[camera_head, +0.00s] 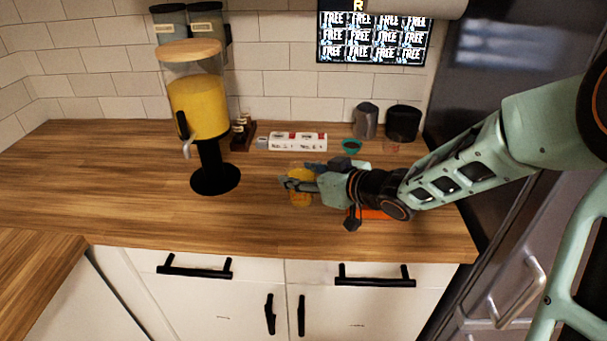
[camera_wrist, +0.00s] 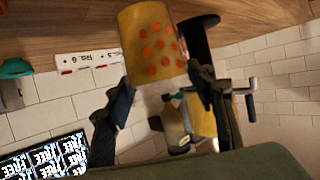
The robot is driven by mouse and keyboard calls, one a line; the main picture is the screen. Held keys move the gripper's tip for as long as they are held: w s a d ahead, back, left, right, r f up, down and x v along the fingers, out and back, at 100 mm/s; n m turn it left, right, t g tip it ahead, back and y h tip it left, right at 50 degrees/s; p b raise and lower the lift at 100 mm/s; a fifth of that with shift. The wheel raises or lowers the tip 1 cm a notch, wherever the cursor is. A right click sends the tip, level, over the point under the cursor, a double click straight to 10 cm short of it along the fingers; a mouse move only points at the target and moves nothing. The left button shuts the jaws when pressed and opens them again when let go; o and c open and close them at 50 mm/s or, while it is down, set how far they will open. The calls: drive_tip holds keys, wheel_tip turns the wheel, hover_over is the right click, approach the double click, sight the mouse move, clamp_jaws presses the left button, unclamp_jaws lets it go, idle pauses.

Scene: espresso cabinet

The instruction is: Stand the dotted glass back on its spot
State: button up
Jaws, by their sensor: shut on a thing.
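The dotted glass (camera_head: 301,190) is a yellow tumbler near the middle of the wooden counter in the head view. In the wrist view the glass (camera_wrist: 150,45) shows rows of orange-red dots. My gripper (camera_head: 292,184) reaches in from the right and is shut on it. In the wrist view the fingers of my gripper (camera_wrist: 163,100) lie on both sides of the glass. Whether its base touches the counter is unclear. No marked spot for it can be made out.
A yellow drink dispenser (camera_head: 199,108) on a black stand is left of the glass. A white power strip (camera_head: 298,142), a teal funnel-like item (camera_head: 351,147) and dark canisters (camera_head: 402,124) stand behind. An orange item (camera_head: 375,213) lies partly under my arm. The counter's left side is clear.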

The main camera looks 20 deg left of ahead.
drive_tip(key=shift+w+f+b, duration=0.15)
drive_tip(key=shift+f+b, duration=0.3)
drive_tip(key=shift+f, duration=1.2)
drive_tip(key=shift+f, duration=0.1)
drive_tip(key=shift+f, duration=0.1)
drive_tip(key=o, duration=1.4)
drive_tip(key=shift+r, duration=0.2)
drive_tip(key=shift+d+r, duration=0.15)
drive_tip(key=shift+d, duration=0.05)
drive_tip(key=p+v, duration=0.2)
drive_tip(key=v, duration=0.9)
drive_tip(key=shift+s+d+p, duration=0.2)
drive_tip(key=shift+s+p, duration=0.05)
drive_tip(key=shift+p, duration=0.15)
